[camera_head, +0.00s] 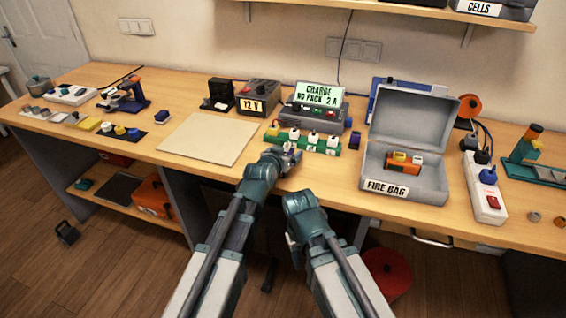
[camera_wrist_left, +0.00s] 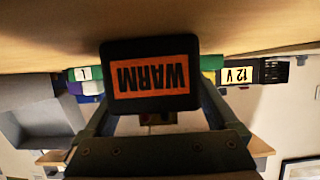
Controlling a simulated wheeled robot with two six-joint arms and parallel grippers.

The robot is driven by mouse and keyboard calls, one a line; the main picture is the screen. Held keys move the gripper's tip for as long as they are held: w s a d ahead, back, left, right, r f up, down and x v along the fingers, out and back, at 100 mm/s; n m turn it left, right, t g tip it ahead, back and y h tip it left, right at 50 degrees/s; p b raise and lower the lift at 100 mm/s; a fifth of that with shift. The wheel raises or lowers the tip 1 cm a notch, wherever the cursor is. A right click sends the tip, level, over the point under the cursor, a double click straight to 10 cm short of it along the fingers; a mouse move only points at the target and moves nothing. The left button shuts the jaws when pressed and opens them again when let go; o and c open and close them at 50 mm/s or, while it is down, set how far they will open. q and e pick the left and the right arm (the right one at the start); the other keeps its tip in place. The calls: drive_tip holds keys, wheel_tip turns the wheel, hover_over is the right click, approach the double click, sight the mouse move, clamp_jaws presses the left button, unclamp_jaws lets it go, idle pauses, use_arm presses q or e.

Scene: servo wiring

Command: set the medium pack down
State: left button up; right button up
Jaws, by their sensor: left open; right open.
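My left gripper (camera_head: 288,157) is open at the table's front edge, just before a green strip (camera_head: 302,141) with several white-topped plugs. In the left wrist view, a black block (camera_wrist_left: 112,74) with an orange label reading WARM, upside down, sits in front of and between the open fingers. I cannot tell whether it is the medium pack or whether the fingers touch it. An orange pack (camera_head: 399,163) with pale ends lies in the open grey fire bag box (camera_head: 428,183). My right gripper (camera_head: 291,241) is open, lower, in front of the table; its fingers are mostly hidden.
The charger (camera_head: 313,118) behind the green strip displays "CHARGE NO PACK 2 A". A 12 V box (camera_head: 257,100) stands to its left. A bare beige mat (camera_head: 209,139) lies left of my left gripper. A white power strip (camera_head: 485,195) stands right of the fire bag box.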

use_arm(q)
clamp_jaws()
idle(0.3)
drive_tip(key=shift+r, duration=0.15)
idle(0.3)
